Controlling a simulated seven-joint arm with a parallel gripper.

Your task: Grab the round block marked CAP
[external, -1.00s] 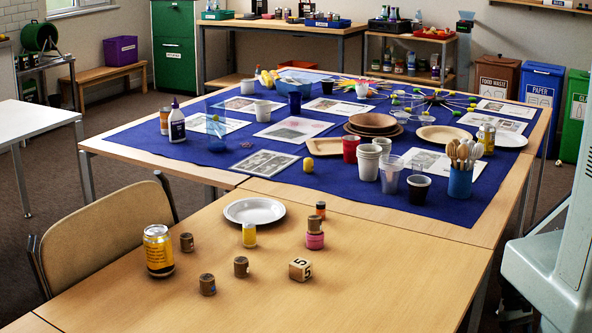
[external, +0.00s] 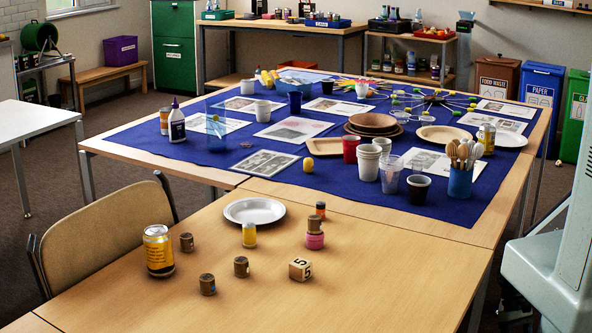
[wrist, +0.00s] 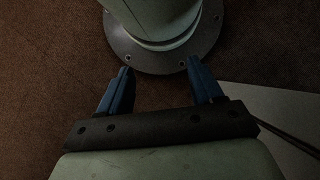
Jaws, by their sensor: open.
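Several small round blocks stand on the wooden table in the external view. Brown ones are at the left (external: 187,242), at the front (external: 207,284) and in the middle (external: 241,267). Another brown round block (external: 315,224) sits on a pink one (external: 314,241). A yellow and white round block (external: 249,235) and an orange and dark one (external: 320,209) stand farther back. Any CAP marking is too small to read. My gripper (wrist: 157,67) is open and empty in the wrist view, above the floor beside my base, and out of the external view.
A yellow drink can (external: 158,251), a grey plate (external: 254,211) and a wooden cube marked 5 (external: 300,269) share the near table (external: 380,290). A chair (external: 105,236) stands at its left. The table's right front is clear. Cups and bowls crowd the blue cloth (external: 270,177) behind.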

